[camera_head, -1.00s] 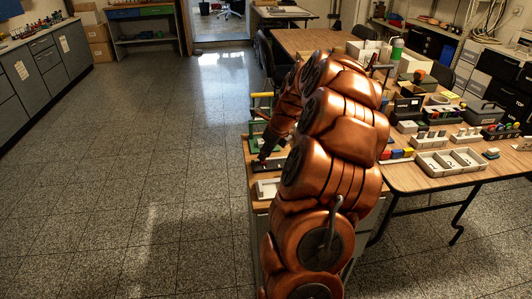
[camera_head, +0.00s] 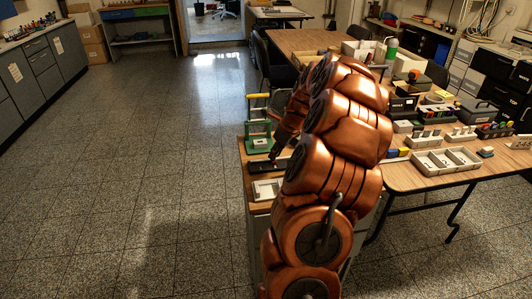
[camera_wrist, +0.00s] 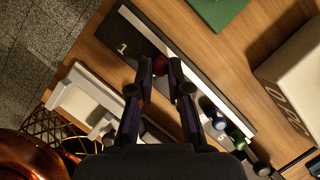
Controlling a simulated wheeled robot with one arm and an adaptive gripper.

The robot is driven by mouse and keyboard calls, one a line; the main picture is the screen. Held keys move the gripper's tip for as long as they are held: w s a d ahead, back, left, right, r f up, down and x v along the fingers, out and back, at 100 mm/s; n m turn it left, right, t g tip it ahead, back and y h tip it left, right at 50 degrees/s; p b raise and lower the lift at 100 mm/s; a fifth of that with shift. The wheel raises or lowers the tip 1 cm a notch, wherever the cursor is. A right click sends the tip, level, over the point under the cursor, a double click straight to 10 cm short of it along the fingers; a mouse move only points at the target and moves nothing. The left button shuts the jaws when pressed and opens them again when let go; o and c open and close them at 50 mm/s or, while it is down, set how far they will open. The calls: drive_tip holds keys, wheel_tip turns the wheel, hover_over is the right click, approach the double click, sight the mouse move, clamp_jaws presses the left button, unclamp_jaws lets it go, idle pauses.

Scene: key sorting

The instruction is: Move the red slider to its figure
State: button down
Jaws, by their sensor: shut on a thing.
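The slider board (camera_wrist: 130,42) is a dark strip with a white edge and a number 1 near its upper left end in the wrist view. It also shows on the cabinet top in the head view (camera_head: 258,167). The red slider (camera_wrist: 160,67) shows as a small red piece between my fingertips. My gripper (camera_wrist: 160,72) is shut on it over the board. A blue knob (camera_wrist: 218,122) and a green knob (camera_wrist: 239,142) stand toward the lower right end of the board. In the head view my arm hides most of the board and the fingertips are hard to make out.
A light tray-like fixture (camera_wrist: 90,98) lies beside the board. A pale box (camera_wrist: 295,75) stands at right and a green base (camera_wrist: 217,8) at the top. The green stand (camera_head: 258,135) is behind the board. Floor lies left of the cabinet edge.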

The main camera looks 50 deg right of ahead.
drive_tip(key=shift+s+d, duration=0.1)
drive_tip(key=shift+s, duration=0.05)
drive_tip(key=c, duration=1.1)
unclamp_jaws()
drive_tip(key=v, duration=1.2)
